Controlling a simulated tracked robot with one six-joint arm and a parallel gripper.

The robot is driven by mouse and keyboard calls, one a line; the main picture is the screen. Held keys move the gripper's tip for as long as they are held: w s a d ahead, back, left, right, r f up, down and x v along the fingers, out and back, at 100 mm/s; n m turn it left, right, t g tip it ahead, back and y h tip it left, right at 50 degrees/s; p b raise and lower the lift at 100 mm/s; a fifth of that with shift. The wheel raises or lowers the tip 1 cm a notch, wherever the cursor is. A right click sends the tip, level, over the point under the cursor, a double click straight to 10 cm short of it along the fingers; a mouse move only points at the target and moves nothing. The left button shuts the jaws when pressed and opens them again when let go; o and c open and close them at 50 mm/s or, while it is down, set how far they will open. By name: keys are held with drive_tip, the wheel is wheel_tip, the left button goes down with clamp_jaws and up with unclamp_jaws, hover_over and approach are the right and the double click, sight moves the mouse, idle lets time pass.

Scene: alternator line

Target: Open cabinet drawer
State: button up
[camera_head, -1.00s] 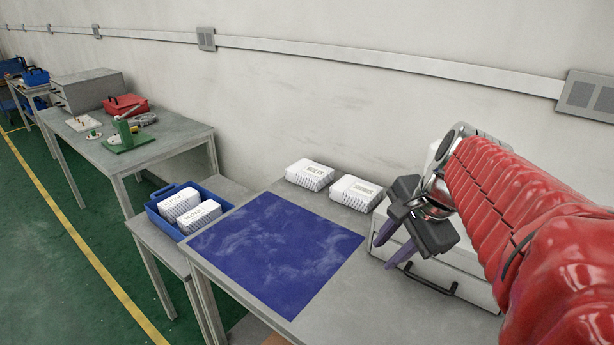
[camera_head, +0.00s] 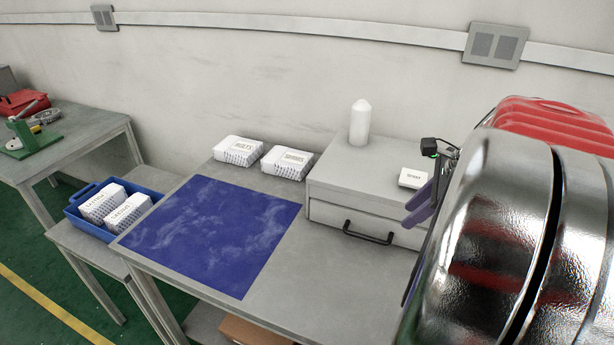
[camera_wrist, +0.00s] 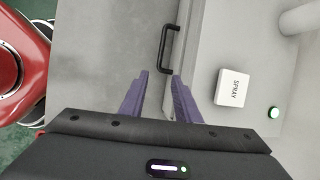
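The grey cabinet (camera_head: 395,165) stands on the workbench against the wall. Its one visible drawer (camera_head: 330,217) is closed and has a black bar handle (camera_head: 368,233) on the front. My gripper (camera_head: 420,203) is to the right of the handle in the head view, partly hidden by my arm. In the wrist view my gripper (camera_wrist: 160,78) is open and empty, its two purple fingers apart. The handle (camera_wrist: 165,50) lies just beyond the fingertips there, roughly in line with the gap. I see no contact with it.
On the cabinet stand a white bottle (camera_head: 360,122) and a small white box labelled SPRAY (camera_wrist: 232,87). Two white boxes (camera_head: 238,150) sit left of the cabinet. A blue mat (camera_head: 215,235) covers the bench's left part. A blue bin (camera_head: 75,208) stands on a lower table.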

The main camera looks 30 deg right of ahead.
sight(380, 240)
drive_tip(key=shift+s+d, duration=0.1)
drive_tip(key=shift+d, duration=0.05)
drive_tip(key=shift+f, duration=0.1)
drive_tip(key=x, duration=1.3)
drive_tip(key=shift+f, duration=0.35)
drive_tip(key=shift+c, duration=0.4)
clamp_jaws()
